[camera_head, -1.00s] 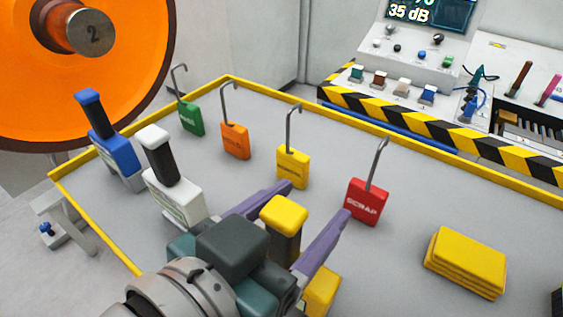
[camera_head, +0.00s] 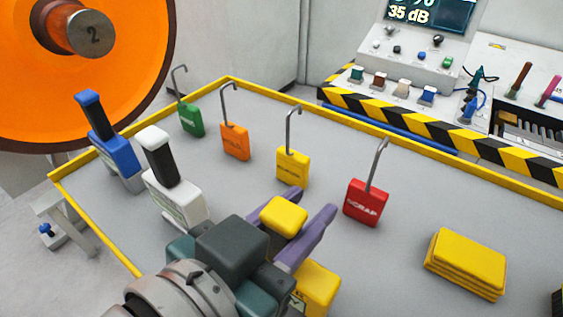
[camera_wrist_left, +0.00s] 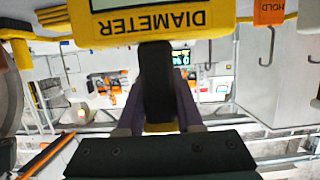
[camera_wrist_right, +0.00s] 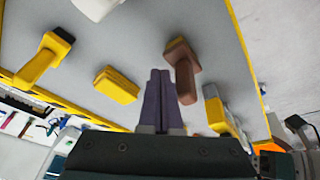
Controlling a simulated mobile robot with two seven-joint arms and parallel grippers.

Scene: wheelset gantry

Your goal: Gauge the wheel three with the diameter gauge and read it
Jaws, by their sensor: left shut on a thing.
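The diameter gauge is yellow with a black handle and a yellow cap (camera_head: 284,216); in the left wrist view its body (camera_wrist_left: 150,22) reads DIAMETER upside down. My left gripper (camera_head: 311,202) is shut around its black handle (camera_wrist_left: 157,85), low over or at the table; I cannot tell whether the gauge touches it. The gauge's display is mostly cut off. My right gripper (camera_wrist_right: 160,75) shows only in its own wrist view, its fingers together with nothing seen between them. The orange wheel (camera_head: 120,80) at upper left has a hub marked 2. I see no wheel marked three.
The grey table (camera_head: 390,225) has a raised yellow rim. A white gauge (camera_head: 172,190) and a blue one (camera_head: 115,150) stand left. Green, orange, yellow and red hooked tags (camera_head: 366,203) stand behind. Yellow pads (camera_head: 466,263) lie right. A brown-handled tool (camera_wrist_right: 184,65) is beside my right fingers.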

